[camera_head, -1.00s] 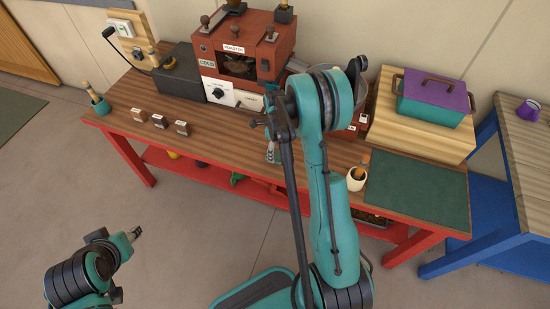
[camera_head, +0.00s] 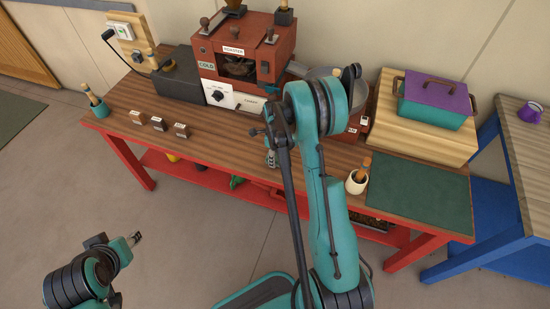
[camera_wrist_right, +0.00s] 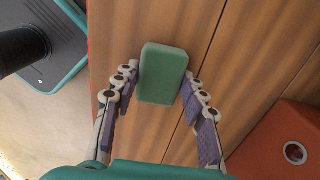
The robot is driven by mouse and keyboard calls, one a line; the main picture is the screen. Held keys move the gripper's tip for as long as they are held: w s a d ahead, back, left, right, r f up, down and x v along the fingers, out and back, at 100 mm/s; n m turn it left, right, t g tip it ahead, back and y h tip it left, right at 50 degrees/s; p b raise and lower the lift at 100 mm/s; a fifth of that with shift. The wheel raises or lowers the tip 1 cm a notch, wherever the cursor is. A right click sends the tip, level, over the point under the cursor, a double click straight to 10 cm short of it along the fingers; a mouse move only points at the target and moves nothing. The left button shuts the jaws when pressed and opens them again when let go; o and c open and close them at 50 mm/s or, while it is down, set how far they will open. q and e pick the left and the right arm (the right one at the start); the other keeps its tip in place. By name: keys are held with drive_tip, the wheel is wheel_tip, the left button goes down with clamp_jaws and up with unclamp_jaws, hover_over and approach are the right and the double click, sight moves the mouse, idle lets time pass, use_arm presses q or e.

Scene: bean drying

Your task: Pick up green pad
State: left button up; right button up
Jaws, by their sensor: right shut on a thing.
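The green pad (camera_wrist_right: 163,73) is a small rounded block. In the right wrist view it sits between the fingertips of my right gripper (camera_wrist_right: 161,82), which is shut on it. The brown wooden tabletop lies behind it; I cannot tell whether the pad touches the wood. In the head view my right gripper (camera_head: 271,157) is over the front part of the wooden workbench (camera_head: 230,145), partly hidden by my arm, and the pad cannot be made out there. My left gripper (camera_head: 136,238) is at the lower left, away from the bench; its opening is too small to judge.
The red roaster (camera_head: 242,50) stands at the back of the bench. Three small labelled blocks (camera_head: 158,124) lie to the left. A white cup (camera_head: 356,182) and a dark green mat (camera_head: 420,195) are to the right. A purple-lidded box (camera_head: 437,98) stands on a wooden block.

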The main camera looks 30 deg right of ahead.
wheel_tip(320, 180, up, 5)
drive_tip(key=shift+f+p, duration=0.2)
drive_tip(key=shift+p, duration=0.8)
drive_tip(key=s+d+r+p, duration=0.2)
drive_tip(key=s+r, duration=0.4)
drive_tip(key=s, duration=0.5)
drive_tip(key=shift+s+d+r+p, duration=0.2)
drive_tip(key=shift+d+p, duration=0.15)
drive_tip(key=shift+d, duration=0.15)
